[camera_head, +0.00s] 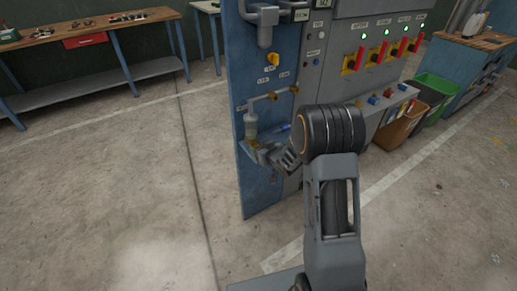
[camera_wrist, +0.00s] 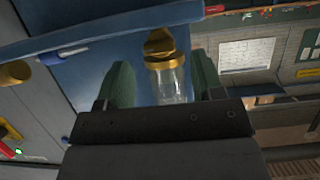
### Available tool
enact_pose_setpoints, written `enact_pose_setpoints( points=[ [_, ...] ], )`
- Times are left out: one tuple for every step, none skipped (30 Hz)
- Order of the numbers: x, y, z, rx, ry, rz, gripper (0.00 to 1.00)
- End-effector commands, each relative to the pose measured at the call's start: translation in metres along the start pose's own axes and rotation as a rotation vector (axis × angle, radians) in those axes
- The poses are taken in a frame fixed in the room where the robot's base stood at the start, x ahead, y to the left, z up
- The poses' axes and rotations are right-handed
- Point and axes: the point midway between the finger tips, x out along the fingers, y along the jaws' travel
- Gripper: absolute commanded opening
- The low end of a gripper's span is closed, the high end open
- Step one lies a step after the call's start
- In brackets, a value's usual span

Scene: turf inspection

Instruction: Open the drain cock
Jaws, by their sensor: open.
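The drain cock (camera_wrist: 160,44) is a brass, wing-shaped piece on a brass collar at the end of a clear bowl (camera_wrist: 171,86). The wrist view appears upside down, so the cock shows above the bowl. In the head view the bowl (camera_head: 251,126) hangs on the left of the blue panel, with the brass cock just below it, partly hidden by my gripper. My gripper (camera_wrist: 164,72) is open, its two green fingers on either side of the bowl and collar in the picture. I cannot tell whether either finger touches. In the head view my gripper (camera_head: 270,153) is close to the panel.
A brass-fitted pipe (camera_head: 271,97) and a yellow knob (camera_head: 273,60) are above the bowl. Red levers (camera_head: 380,55) with green lights are on the grey panel to the right. Bins (camera_head: 400,121) stand at right, a workbench (camera_head: 85,36) back left. The left floor is clear.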

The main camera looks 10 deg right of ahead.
Motion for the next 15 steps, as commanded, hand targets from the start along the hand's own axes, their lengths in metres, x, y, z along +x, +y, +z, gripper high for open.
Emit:
enact_pose_setpoints(
  points=[
    [0.006,0.000,0.000,-0.001,0.000,-0.001,0.61],
    [0.008,0.000,0.000,-0.001,0.001,-0.001,0.61],
    [0.011,0.000,0.001,0.000,0.000,-0.001,0.61],
    [0.013,0.000,0.001,0.000,0.000,0.000,0.61],
    [0.015,0.000,0.000,0.000,0.000,0.000,0.61],
    [0.017,0.000,0.000,0.000,0.000,0.000,0.61],
    [0.018,0.000,0.000,0.000,0.000,0.001,0.61],
    [0.019,0.000,0.000,0.000,0.000,0.001,0.61],
    [0.019,0.000,0.000,0.001,0.000,0.001,0.61],
    [0.020,0.000,0.000,0.001,0.000,0.001,0.61],
    [0.020,0.000,0.000,0.001,0.000,0.001,0.61],
    [0.020,0.000,0.000,0.001,0.000,0.001,0.61],
    [0.020,0.000,0.000,0.001,0.000,0.001,0.61],
    [0.020,0.000,0.000,0.001,0.000,0.001,0.61],
    [0.020,0.000,0.000,0.001,0.000,0.001,0.61]
  ],
)
